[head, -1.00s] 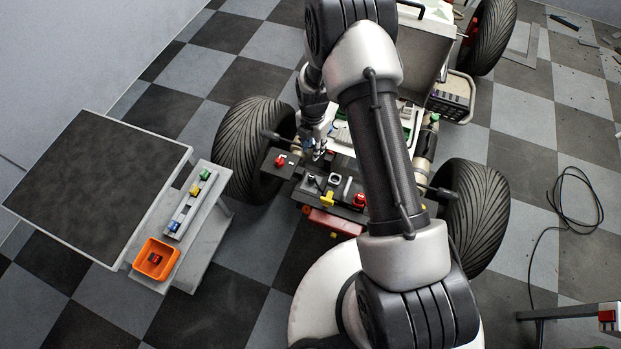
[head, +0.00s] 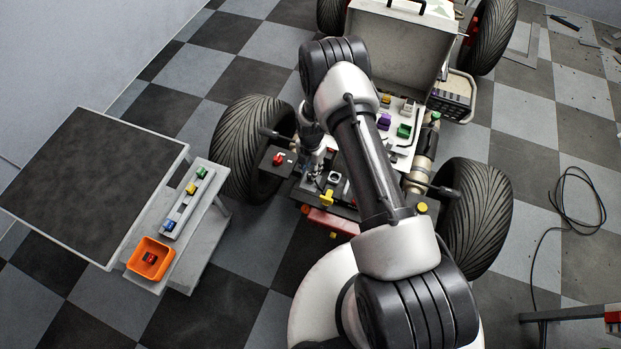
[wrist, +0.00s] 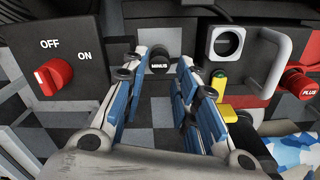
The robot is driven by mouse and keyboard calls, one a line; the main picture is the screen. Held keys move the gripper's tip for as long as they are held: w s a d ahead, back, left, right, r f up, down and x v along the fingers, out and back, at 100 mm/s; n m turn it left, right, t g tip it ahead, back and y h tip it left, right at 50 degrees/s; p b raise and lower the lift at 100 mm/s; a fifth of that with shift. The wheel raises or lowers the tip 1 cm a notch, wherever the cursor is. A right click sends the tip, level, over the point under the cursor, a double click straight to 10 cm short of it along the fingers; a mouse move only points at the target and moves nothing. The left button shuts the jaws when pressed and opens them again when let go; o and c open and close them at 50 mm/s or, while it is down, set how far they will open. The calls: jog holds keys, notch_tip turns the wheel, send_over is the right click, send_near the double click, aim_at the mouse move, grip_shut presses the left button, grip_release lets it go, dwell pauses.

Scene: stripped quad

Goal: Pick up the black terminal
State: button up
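The black terminal (wrist: 159,62), a round knob marked MINUS, stands on the dark front panel in the wrist view. My gripper (wrist: 160,75) is open, with its blue-padded fingers on the left and right of the terminal's line. The gap between the fingers looks empty. I cannot tell how far the fingertips are from the terminal. In the head view my gripper (head: 319,172) is low over the vehicle's front panel, and the terminal is not clearly visible there.
A red OFF/ON switch (wrist: 54,76) is at left; a square-framed socket (wrist: 227,42), grey handle (wrist: 270,60), yellow part (wrist: 218,88) and red PLUS terminal (wrist: 300,82) are at right. An orange bin (head: 165,270) stands on a side bench with a black-topped table (head: 85,180).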

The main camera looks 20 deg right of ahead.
notch_tip(320, 180, down, 5)
jog(key=shift+a+r+b, duration=0.1)
jog(key=shift+r+b, duration=0.05)
jog(key=shift+b, duration=0.45)
jog(key=shift+r, duration=0.1)
jog(key=shift+c, duration=0.4)
grip_shut()
